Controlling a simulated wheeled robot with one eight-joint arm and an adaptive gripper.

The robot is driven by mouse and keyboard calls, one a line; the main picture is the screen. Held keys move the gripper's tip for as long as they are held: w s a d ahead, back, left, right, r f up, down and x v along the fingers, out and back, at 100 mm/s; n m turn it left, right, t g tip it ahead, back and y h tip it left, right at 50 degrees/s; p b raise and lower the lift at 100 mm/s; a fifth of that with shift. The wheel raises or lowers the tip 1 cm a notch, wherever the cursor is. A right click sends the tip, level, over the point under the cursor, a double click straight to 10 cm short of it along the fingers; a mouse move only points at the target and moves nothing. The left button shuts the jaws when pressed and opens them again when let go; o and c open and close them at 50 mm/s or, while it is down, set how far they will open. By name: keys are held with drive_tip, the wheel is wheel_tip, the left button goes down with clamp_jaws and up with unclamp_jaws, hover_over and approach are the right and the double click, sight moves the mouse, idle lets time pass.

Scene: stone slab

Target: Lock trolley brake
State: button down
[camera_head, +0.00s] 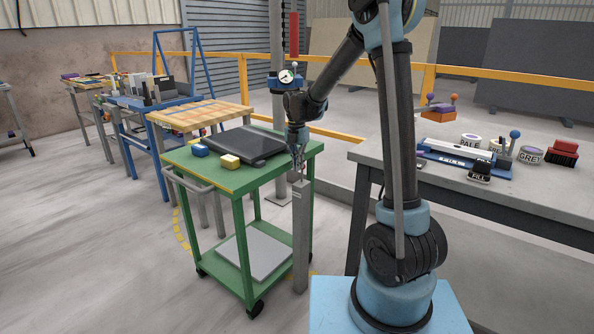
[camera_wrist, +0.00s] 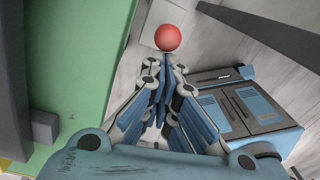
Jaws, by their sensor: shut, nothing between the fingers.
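The green trolley (camera_head: 222,185) stands left of my arm's base, with a push handle (camera_head: 188,182) at its left end. A grey upright post (camera_head: 301,240) stands at its right front corner. My gripper (camera_head: 298,168) points down just above the top of this post, its fingers shut and empty. In the wrist view, a red ball knob (camera_wrist: 167,38) sits just beyond the fingertips (camera_wrist: 166,66). I cannot tell whether they touch it. The knob may be the brake lever's; I cannot make it out in the head view. The green trolley top (camera_wrist: 70,60) fills the wrist view's left side.
A grey workbench (camera_head: 465,187) with tools stands right. Open floor lies left of the trolley.

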drive_tip(key=shift+w+d+r, duration=0.1)
drive_tip(key=shift+w+d, duration=0.25)
drive_tip(key=shift+w, duration=0.2)
drive_tip(key=shift+w+d+r, duration=0.1)
drive_tip(key=shift+w+d, duration=0.2)
drive_tip(key=shift+w, duration=0.2)
drive_tip(key=shift+r, duration=0.25)
drive_tip(key=shift+r, duration=0.55)
drive_tip(key=shift+s, duration=0.1)
drive_tip(key=s+a+r, duration=0.2)
drive_tip(key=s, duration=0.1)
drive_tip(key=w+d+r, duration=0.4)
drive_tip(key=w+r, duration=0.2)
drive_tip(key=shift+r, duration=0.4)
